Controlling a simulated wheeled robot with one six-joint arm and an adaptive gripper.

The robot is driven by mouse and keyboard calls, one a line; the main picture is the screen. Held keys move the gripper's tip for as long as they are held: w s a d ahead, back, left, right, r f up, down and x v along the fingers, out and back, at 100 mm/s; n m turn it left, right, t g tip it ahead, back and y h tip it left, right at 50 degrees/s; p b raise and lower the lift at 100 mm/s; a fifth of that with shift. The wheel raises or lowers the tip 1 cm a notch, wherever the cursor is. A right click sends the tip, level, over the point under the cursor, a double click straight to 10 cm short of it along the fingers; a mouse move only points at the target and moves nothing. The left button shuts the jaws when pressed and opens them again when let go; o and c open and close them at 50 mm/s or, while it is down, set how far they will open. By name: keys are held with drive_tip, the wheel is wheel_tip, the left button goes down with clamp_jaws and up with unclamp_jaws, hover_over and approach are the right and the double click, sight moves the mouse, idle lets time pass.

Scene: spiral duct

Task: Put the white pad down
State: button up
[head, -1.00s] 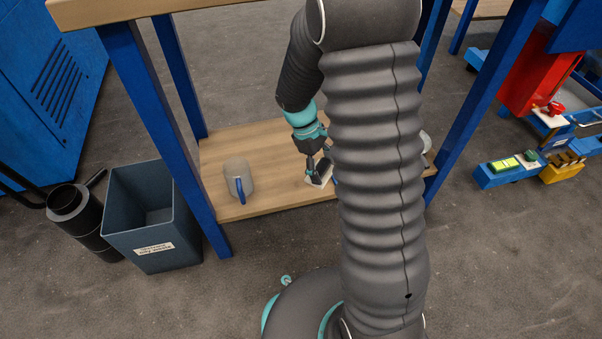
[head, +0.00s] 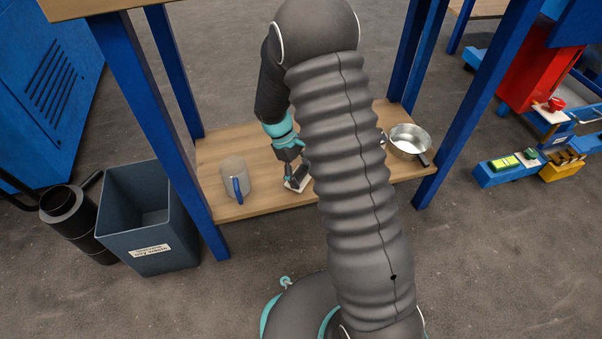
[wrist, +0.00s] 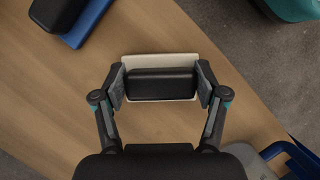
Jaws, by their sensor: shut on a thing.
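The white pad (head: 298,184) shows low at my gripper's tips in the head view, over the wooden shelf (head: 268,205). In the wrist view the pad (wrist: 160,59) is a pale rectangle with a black block (wrist: 160,84) on its upper face. My gripper (wrist: 162,86) is shut on the pad, one finger at each short end. It also shows in the head view (head: 294,177), partly behind my arm. I cannot tell whether the pad touches the shelf or hangs just above it.
A grey mug (head: 234,172) with a blue handle stands left of my gripper. A metal pot (head: 409,142) stands at the shelf's right end. A blue item with a dark top (wrist: 90,22) lies at the wrist view's upper left. Bare shelf lies around the pad; blue legs (head: 150,120) flank it.

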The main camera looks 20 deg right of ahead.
sight(301, 172)
drive_tip(key=o, duration=0.6)
drive_tip(key=shift+f, duration=0.15)
drive_tip(key=o, duration=0.4)
drive_tip(key=shift+w+r, duration=0.1)
drive_tip(key=shift+r, duration=0.45)
drive_tip(key=p+v, duration=0.1)
drive_tip(key=v, duration=0.2)
drive_tip(key=w+a, duration=0.8)
drive_tip(key=shift+w+a+f+p, duration=0.15)
drive_tip(key=shift+a+f+p, duration=0.1)
drive_tip(key=shift+f+p, duration=0.15)
